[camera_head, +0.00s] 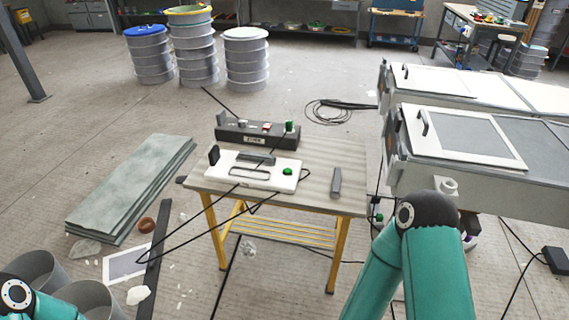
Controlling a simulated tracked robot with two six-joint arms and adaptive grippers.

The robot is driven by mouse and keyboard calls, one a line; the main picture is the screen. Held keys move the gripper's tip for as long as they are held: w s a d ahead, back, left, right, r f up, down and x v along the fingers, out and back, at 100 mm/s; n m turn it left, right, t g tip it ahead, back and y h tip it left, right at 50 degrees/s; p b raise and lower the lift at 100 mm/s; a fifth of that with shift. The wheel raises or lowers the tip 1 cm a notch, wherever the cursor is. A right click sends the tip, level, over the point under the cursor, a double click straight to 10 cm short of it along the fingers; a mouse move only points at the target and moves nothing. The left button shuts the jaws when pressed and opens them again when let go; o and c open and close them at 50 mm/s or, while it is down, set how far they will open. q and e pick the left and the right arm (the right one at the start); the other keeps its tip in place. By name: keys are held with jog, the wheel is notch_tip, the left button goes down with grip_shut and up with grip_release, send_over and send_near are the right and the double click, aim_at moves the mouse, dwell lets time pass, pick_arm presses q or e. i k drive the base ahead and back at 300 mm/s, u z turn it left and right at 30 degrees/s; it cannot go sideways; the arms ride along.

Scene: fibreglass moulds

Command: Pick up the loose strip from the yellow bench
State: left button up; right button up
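The yellow bench (320,203) stands in the middle of the view, with a grey top and yellow legs. A short dark grey strip (336,182) lies by itself on the right part of its top, apart from the other items. Another dark grey piece (257,159) sits on a white slotted plate (225,172) on the bench. Of my arms, only teal links show, at the lower left corner and lower right. Neither gripper is in view.
A dark box with buttons (258,135) stands at the bench's back edge. Black cables trail over the bench's left side. Mould units (480,160) stand close on the right. Stacked sheets (130,190) and debris lie left. Floor behind the bench is mostly clear.

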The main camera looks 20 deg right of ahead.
aim_at(335, 193)
jog(key=i, duration=1.15)
jog(key=z, duration=0.5)
